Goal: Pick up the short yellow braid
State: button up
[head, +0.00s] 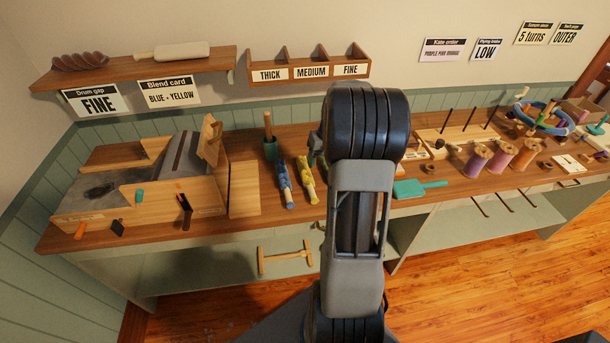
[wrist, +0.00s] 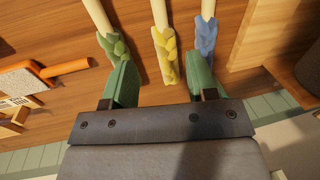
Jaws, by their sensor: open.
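The yellow braid (wrist: 166,58), a plaited tuft on a pale stick, lies in the middle of the wrist view between a green braid (wrist: 113,46) and a blue braid (wrist: 205,37). My gripper (wrist: 159,66) is open and empty, its two green fingers on either side of the yellow braid's end. The left finger overlaps the green braid in the picture and the right finger is near the blue one. I cannot tell how high the fingers are above the bench. In the head view the yellow braid (head: 306,180) lies right of the blue braid (head: 286,184); my arm hides my fingers.
The wooden bench (head: 345,200) holds a drum carder (head: 150,190) at the left and a teal paddle (head: 415,188) right of my arm. A labelled rack (head: 310,72) hangs on the wall above.

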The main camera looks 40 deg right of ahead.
aim_at(312, 188)
jog(key=f, duration=0.4)
jog(key=w+a+f, duration=0.1)
jog(key=f, duration=0.3)
jog(key=a+f+p, duration=0.1)
jog(key=f, duration=0.4)
jog(key=shift+w+a, duration=0.1)
jog(key=shift+w, duration=0.05)
jog(key=shift+r, duration=0.1)
jog(key=shift+c, duration=0.5)
grip_shut()
